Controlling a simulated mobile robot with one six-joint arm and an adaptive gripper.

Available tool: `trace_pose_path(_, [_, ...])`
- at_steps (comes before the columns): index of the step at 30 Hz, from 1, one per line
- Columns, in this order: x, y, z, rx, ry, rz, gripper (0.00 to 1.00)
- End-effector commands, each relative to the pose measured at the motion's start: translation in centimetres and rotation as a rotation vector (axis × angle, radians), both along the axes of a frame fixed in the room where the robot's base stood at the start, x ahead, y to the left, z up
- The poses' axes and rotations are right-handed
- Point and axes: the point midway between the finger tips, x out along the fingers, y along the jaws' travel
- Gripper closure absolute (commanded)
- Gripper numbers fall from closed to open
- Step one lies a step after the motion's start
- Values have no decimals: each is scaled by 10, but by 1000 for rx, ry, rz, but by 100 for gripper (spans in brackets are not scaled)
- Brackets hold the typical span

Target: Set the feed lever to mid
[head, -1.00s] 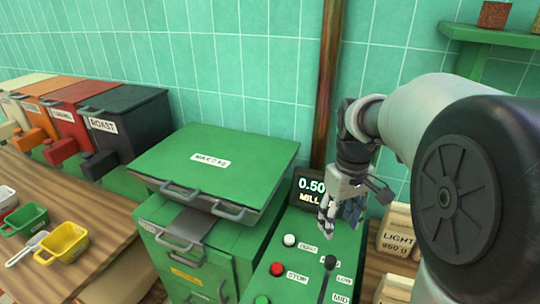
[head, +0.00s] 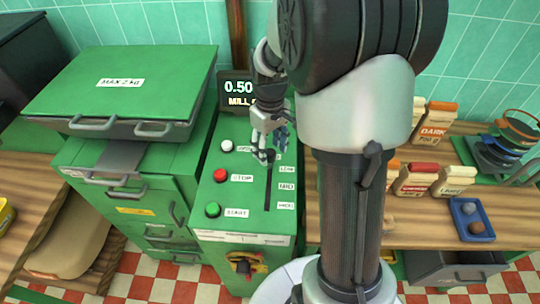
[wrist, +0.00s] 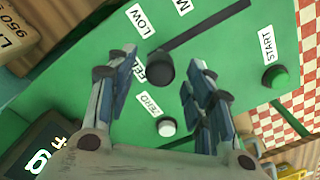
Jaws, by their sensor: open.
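The feed lever's dark knob (wrist: 160,68) shows in the wrist view between my two open fingertips, apart from both as far as I can see. It sits at the end of its slot (wrist: 205,28) beside the LOW label (wrist: 141,20). In the head view my gripper (head: 263,155) is low over the green panel, at the top end of the slot (head: 267,195). The lever there is partly hidden by my fingers. The MID label (head: 287,187) is halfway down the slot, below LOW (head: 287,169).
Left of the slot are a white button (head: 227,146), a red one (head: 220,175) and a green one (head: 212,209). A display (head: 240,92) stands behind the panel. A green lidded bin (head: 125,90) is to the left. Labelled boxes (head: 418,179) stand on the right counter.

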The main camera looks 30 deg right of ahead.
Motion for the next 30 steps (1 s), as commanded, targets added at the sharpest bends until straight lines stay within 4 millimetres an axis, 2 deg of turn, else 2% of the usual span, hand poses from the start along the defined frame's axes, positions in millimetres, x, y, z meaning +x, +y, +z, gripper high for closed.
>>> trace_pose_path(1, [0, 0, -9, 1, 1, 0, 52])
trace_pose_path(5, [0, 0, -19, 1, 1, 0, 52])
trace_pose_path(15, [0, 0, -21, 0, 0, 0, 52])
trace_pose_path(30, [0, 0, -21, 0, 0, 0, 85])
